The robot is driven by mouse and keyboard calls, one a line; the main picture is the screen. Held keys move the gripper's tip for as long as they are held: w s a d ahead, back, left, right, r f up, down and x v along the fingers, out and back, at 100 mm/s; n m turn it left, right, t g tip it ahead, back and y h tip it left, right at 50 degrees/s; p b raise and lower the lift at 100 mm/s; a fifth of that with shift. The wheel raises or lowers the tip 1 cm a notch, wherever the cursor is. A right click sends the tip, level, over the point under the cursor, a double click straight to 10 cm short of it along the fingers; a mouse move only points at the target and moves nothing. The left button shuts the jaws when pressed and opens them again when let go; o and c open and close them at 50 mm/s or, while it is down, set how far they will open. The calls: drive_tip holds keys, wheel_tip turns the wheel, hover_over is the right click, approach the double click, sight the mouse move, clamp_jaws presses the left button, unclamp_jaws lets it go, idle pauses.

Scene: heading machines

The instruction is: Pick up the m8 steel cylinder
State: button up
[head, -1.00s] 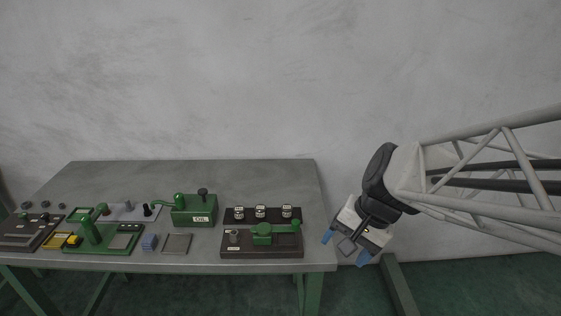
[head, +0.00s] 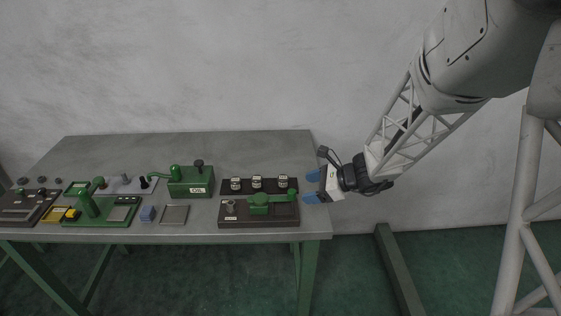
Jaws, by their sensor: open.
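Three small labelled cylinders stand in a row on a dark rack at the right end of the bench: a left one (head: 235,185), a middle one (head: 257,184) and a right one (head: 282,183). Their labels are too small to read, so I cannot tell which is the m8 steel cylinder. Another small metal cylinder (head: 230,206) stands on the dark base in front, left of a green lever device (head: 260,203). My gripper (head: 312,187) is open and empty, its blue fingertips pointing left, just right of the rack and apart from everything.
The grey bench (head: 200,147) is clear along its back. A green box marked OIL (head: 190,182) stands left of the rack. A wall is behind.

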drive_tip(key=w+f+m+t, duration=0.1)
drive_tip(key=w+f, duration=0.1)
drive_tip(key=w+d+f+m, duration=0.1)
drive_tip(key=w+f+m, duration=0.1)
drive_tip(key=shift+w+d+f+t, duration=0.1)
drive_tip(key=shift+d+t, duration=0.1)
drive_tip(key=shift+t, duration=0.2)
drive_tip(key=m+t, duration=0.1)
approach(286, 178)
drive_tip(key=a+f, duration=0.1)
drive_tip(key=w+a, duration=0.1)
drive_tip(key=shift+w+a+f+y, duration=0.15)
drive_tip(key=shift+a+f+y, duration=0.15)
drive_tip(key=shift+f, duration=0.1)
drive_tip(key=shift+x, duration=1.3)
drive_tip(key=shift+x, duration=2.6)
drive_tip(key=shift+w, duration=0.1)
drive_tip(key=c, duration=1.2)
